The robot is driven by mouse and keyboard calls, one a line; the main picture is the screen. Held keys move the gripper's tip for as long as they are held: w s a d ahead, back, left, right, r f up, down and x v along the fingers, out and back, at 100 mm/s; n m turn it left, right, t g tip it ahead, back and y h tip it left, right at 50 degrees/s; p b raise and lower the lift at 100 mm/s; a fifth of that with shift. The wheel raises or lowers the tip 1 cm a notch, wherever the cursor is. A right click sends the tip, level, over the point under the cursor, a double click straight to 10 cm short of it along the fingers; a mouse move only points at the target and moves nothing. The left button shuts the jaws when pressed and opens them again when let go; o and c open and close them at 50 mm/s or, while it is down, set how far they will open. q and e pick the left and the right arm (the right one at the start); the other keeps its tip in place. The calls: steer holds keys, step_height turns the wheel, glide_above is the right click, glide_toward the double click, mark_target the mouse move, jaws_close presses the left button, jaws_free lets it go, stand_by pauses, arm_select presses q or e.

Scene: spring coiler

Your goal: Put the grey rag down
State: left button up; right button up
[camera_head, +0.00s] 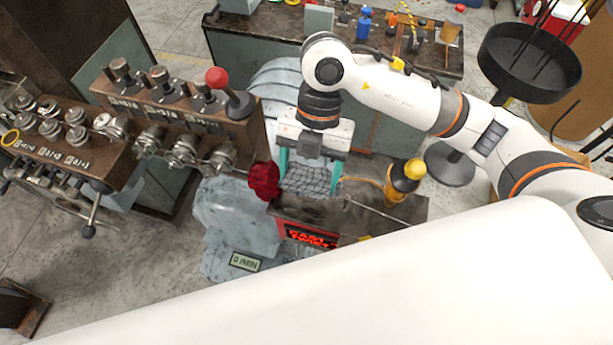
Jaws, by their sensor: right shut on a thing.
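The grey rag (309,181) is a crumpled, checked grey cloth between the teal fingers of my right gripper (310,178). My right arm comes in from the right and the gripper points down, shut on the rag. The rag is at the top of a small dark cabinet (330,219) with red lettering on its front. I cannot tell whether the rag touches that top. A dark red cloth (264,181) lies just left of the rag. My left gripper is not in view.
A black and orange bottle with a yellow cap (404,180) stands right of the rag, near a thin rod. The coiler machine with knobs and a red-balled lever (217,78) is at left. A workbench (265,24) with tools is behind. A round black tray (528,65) stands at right.

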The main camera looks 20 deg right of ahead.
mark_target(309, 186)
steer(key=shift+s+f, duration=0.65)
steer(key=shift+f, duration=0.15)
steer(key=f, duration=0.2)
steer(key=w+f+p, duration=0.1)
steer(key=shift+w+f, duration=0.15)
steer(key=shift+f, duration=0.5)
steer(key=shift+s, duration=0.3)
steer(key=shift+f, duration=0.15)
steer(key=o, duration=0.7)
steer(key=shift+w, duration=0.2)
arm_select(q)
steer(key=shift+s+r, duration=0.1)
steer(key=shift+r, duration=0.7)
